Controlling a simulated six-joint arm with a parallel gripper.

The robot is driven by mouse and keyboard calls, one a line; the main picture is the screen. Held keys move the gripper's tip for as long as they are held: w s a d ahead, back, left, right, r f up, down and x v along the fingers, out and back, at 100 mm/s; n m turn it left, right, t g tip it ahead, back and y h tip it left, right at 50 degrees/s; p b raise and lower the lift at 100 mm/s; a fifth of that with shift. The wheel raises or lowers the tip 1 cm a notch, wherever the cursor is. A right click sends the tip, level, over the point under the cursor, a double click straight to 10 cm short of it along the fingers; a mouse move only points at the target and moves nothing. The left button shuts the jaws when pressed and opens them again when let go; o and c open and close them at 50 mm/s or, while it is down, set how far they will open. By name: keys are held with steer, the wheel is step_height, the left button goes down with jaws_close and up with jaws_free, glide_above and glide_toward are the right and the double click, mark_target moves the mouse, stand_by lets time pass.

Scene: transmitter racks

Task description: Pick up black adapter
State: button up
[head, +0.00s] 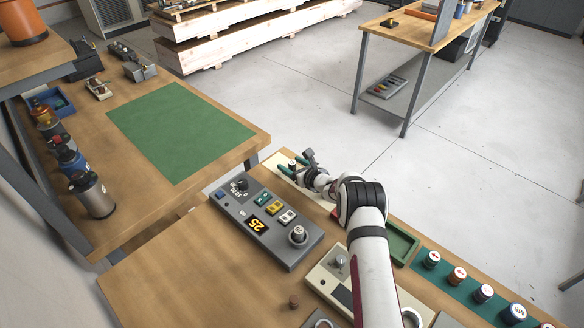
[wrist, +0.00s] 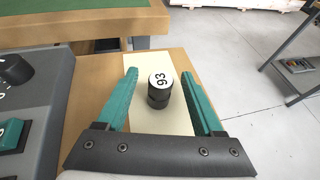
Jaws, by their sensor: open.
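The black adapter (wrist: 159,95) is a short dark cylinder with a white top marked 93. It stands upright on a cream mat (wrist: 140,120) in the wrist view. My gripper (wrist: 159,73) is open, its two teal fingers on either side of the adapter, with a visible gap at each side. In the head view my gripper (head: 290,169) is over the far end of the near bench, and the adapter (head: 291,163) shows only as a small dark shape by the fingers.
A grey control panel (head: 232,207) with a display reading 25 lies left of my arm. A green tray (head: 402,243) and several capped cylinders on a teal strip (head: 470,292) lie to the right. A small brown knob (head: 293,301) stands near the front. A bench with a green mat (head: 180,130) is beyond.

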jaws_close()
stand_by(0.4)
